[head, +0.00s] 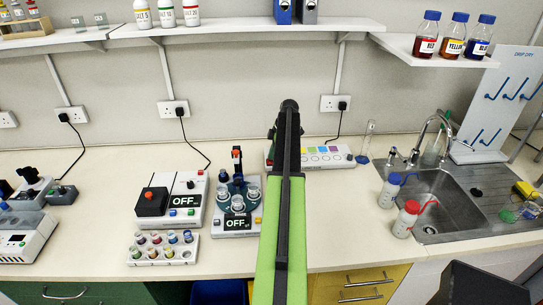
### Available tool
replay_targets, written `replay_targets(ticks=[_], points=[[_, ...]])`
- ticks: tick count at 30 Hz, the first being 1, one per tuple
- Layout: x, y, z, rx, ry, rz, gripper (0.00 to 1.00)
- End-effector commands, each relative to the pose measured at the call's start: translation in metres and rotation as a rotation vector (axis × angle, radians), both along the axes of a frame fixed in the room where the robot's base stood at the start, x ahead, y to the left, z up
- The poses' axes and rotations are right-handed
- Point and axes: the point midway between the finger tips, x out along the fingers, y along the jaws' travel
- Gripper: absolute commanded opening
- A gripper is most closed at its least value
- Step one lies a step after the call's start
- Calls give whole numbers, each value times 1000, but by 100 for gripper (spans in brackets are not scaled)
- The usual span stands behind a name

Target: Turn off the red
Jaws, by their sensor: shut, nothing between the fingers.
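My gripper (289,106) is at the far end of my green and black arm, seen from behind, shut and empty. It appears in front of the back wall. A white panel (340,160) with several coloured squares lies on the bench behind my arm; the arm hides its middle. A white device (183,213) with a dark block and small coloured buttons has a display reading OFF. Beside it, a grey device (226,226) with clear vessels also reads OFF. Whether any red light is lit is too small to tell.
A white rack (136,253) holds several coloured-capped vials. Red and blue wash bottles (404,222) stand by the sink (455,214) on the right. Shelves (230,31) overhang the back. Bare bench (335,225) lies right of my arm.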

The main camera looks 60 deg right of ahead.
Motion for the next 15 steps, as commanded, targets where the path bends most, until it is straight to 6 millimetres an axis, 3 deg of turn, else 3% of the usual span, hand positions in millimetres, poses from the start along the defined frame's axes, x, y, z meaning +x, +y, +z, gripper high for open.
replay_targets(ticks=[15], points=[[-9, 14, 2, 4, 6, 2, 0]])
